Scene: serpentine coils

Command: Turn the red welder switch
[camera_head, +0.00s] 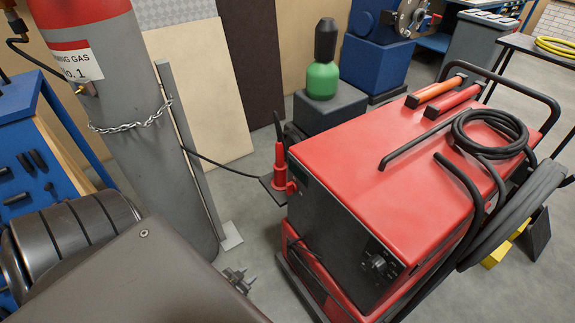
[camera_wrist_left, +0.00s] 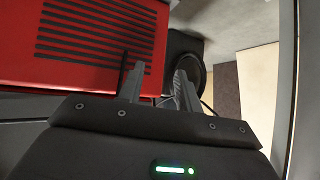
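The red welder (camera_head: 430,150) stands right of centre in the head view. A small red knob-like part (camera_head: 291,188) sits at its left edge; I cannot tell for sure whether it is the switch. A dark control panel with a black knob (camera_head: 375,262) is on its front. My left gripper (camera_head: 238,279) is low in the head view, left of the welder and apart from it. In the left wrist view its two fingers (camera_wrist_left: 158,88) are apart with nothing held between them. A red louvred panel (camera_wrist_left: 90,40) is beyond them. My right gripper is out of view.
A grey gas cylinder (camera_head: 150,130) with a chain stands at left. A red torch (camera_head: 279,165) with a black cable sits beside the welder. A green bottle (camera_head: 322,80) is behind. Black hoses (camera_head: 520,200) hang at right. Grey floor is open between cylinder and welder.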

